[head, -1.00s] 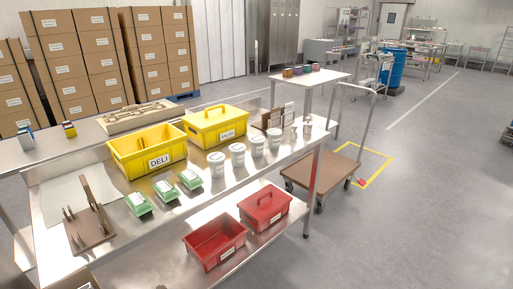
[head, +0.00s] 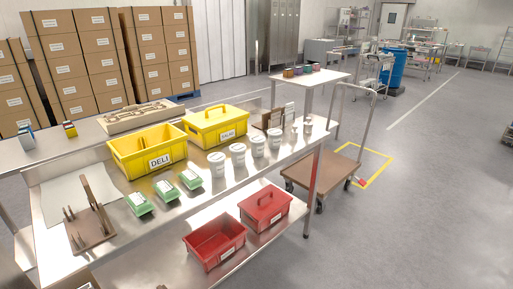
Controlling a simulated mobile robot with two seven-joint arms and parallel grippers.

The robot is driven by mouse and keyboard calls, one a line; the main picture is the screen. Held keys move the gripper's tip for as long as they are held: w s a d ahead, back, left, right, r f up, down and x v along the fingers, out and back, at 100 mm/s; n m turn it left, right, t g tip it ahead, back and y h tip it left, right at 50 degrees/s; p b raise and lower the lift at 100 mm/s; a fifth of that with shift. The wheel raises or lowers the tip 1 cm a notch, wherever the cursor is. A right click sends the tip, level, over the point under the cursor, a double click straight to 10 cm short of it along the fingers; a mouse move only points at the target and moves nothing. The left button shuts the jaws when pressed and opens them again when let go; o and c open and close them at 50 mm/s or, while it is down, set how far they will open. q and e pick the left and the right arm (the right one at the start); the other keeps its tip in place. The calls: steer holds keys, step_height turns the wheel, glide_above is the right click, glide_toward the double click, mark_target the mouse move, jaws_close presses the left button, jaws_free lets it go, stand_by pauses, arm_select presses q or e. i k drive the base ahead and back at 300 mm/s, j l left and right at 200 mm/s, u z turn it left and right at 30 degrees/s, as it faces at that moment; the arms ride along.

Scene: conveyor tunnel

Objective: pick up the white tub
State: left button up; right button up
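Several white tubs stand upright in a row on the steel table (head: 235,185), right of the green-lidded packs. The nearest white tub (head: 217,165) is at the left end of the row. Another white tub (head: 238,155) stands to its right, then a third white tub (head: 258,147), with more toward the table's far right end. I cannot tell which one the task names. Neither of my grippers is in the head view.
Behind the tubs are an open yellow DELI bin (head: 122,163) and a lidded yellow SALAD bin (head: 205,140). Green packs (head: 165,191) and a brown rack (head: 92,230) lie left. Red bins (head: 214,262) sit on the lower shelf.

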mark_target(258, 142)
steer(key=i+l, duration=0.25)
steer(key=i, duration=0.2)
steer(key=i+l+z, duration=0.1)
steer(key=i+l, duration=0.2)
steer(key=i, duration=0.2)
steer(key=i+l, duration=0.2)
steer(key=i, duration=0.25)
